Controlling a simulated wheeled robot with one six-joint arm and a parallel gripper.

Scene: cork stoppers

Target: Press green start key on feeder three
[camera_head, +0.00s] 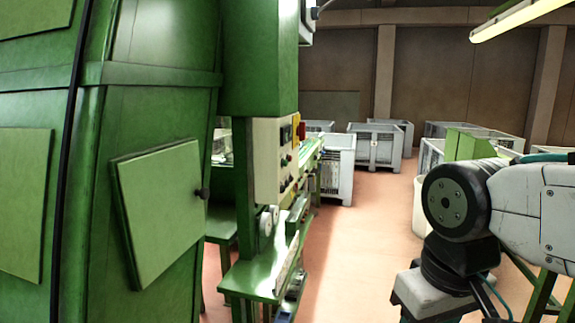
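A beige control box (272,158) is fixed to a tall green machine (259,60) left of centre. Its front is seen at a steep angle. It carries a dark display or switch, small buttons and a yellow-and-red switch (301,130) at its upper right edge. I cannot pick out a green key for certain, and no feeder number is readable. My arm (500,205) is at the right, well apart from the box. My gripper is not visible; the arm runs out of the bottom of the view.
A large green cabinet (95,220) with a partly raised hatch (160,210) and dark knob fills the left. A green bench (255,280) sits below the control box. Grey bins (376,146) stand behind. Reddish floor (355,245) is clear between machine and arm.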

